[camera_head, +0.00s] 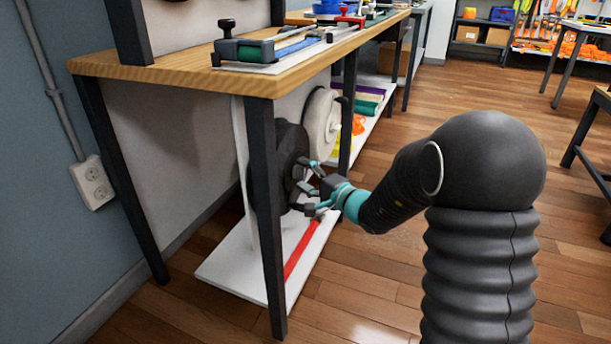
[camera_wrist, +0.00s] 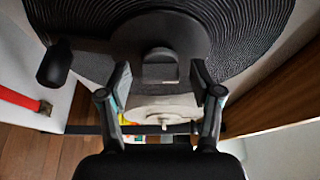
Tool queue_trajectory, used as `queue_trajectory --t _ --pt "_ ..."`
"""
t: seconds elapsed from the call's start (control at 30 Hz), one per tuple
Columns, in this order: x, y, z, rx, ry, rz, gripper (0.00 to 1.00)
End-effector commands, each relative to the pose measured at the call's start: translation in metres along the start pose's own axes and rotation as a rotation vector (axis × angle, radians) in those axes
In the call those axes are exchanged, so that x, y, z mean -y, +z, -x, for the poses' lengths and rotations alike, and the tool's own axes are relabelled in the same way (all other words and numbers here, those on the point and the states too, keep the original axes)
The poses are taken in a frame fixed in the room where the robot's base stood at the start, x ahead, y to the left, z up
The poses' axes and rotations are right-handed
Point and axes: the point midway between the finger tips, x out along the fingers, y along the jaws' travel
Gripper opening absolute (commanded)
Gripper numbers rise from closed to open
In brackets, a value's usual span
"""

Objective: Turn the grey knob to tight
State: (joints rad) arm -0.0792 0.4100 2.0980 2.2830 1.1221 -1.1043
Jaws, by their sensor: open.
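A grey knob (camera_wrist: 161,68) with a raised bar grip sits on the dark round hub of a reel, in the middle of the wrist view. The reel (camera_head: 290,150) is wound with black strap and stands upright under the bench in the head view; it fills the top of the wrist view (camera_wrist: 250,30). My gripper (camera_head: 308,188) is open at the reel's face. In the wrist view its fingers (camera_wrist: 162,85) stand on the left and right of the knob, with gaps between. I cannot tell the depth gap, nor any tight mark. In the head view the gripper covers the knob.
A black crank handle (camera_wrist: 54,64) sticks out from the reel, left of my fingers. A bench leg (camera_head: 268,210) stands close in front of the reel. A white lower shelf (camera_head: 235,265) carries a red strap (camera_head: 300,250). A white reel (camera_head: 320,120) hangs behind.

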Motion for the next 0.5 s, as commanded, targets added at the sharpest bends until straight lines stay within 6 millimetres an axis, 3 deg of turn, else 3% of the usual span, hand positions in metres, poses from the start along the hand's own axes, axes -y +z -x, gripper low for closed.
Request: queue_trajectory --t 0.1,0.13,0.3,0.37,0.5 --pt "0.0001 -0.0001 0.0002 0.000 0.000 0.000 0.65" --pt "0.0001 -0.0001 0.0002 0.000 0.000 0.000 0.60" --pt "0.0001 -0.0001 0.0003 0.000 0.000 0.000 0.17" --pt "0.0001 -0.0001 0.0003 0.000 0.000 0.000 0.04" --pt "0.0002 0.0000 0.0004 0.000 0.001 -0.002 0.05"
